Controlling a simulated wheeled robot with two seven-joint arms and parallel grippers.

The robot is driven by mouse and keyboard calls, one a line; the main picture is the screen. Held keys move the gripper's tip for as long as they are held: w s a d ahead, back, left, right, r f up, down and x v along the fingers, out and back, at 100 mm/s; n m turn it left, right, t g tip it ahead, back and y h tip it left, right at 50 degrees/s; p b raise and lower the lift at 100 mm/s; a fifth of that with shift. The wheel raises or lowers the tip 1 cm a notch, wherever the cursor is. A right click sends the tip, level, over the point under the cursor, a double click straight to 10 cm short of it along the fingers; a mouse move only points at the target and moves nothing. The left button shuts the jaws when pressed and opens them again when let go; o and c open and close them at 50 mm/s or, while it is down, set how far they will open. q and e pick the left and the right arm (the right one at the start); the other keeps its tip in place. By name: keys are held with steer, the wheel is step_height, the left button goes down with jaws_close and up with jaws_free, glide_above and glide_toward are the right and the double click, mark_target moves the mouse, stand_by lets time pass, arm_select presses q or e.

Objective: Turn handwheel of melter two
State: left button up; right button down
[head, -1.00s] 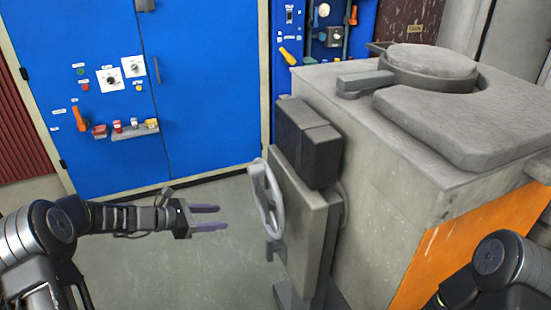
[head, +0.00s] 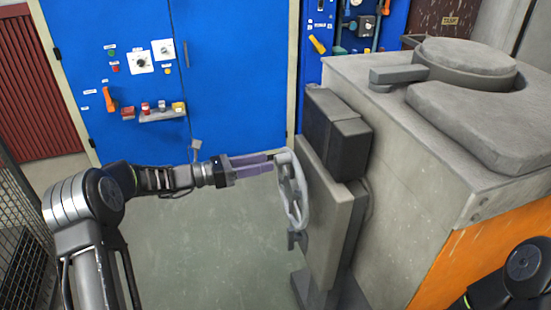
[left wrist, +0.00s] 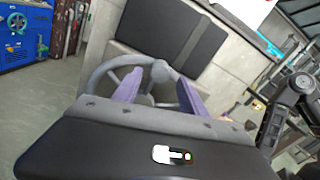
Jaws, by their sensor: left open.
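The grey spoked handwheel (head: 301,200) stands upright on the left side of the melter's grey box (head: 327,210). My left gripper (head: 268,163) points right, with its purple fingertips at the upper near part of the wheel's rim. In the left wrist view, the handwheel (left wrist: 102,78) lies straight ahead, and a rounded grey knob or hub (left wrist: 160,71) shows between the two parted fingers of my left gripper (left wrist: 159,84). The fingers are open; whether they touch the wheel cannot be told. The right gripper is out of view.
The grey melter body (head: 410,145) with its orange lower panel (head: 470,255) fills the right side. A black box (head: 338,133) sits above the wheel. Blue cabinets (head: 235,75) with switches stand behind. A mesh fence (head: 22,240) is at left. Green floor (head: 215,250) below the arm is clear.

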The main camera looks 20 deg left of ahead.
mark_target(275, 160)
arm_select(q)
steer(key=x, duration=0.4)
steer(key=shift+w+d+p, duration=0.15)
steer(key=shift+d+p, duration=0.05)
steer(key=shift+p, duration=0.2)
steer(key=shift+c, duration=0.3)
jaws_close()
stand_by(0.8)
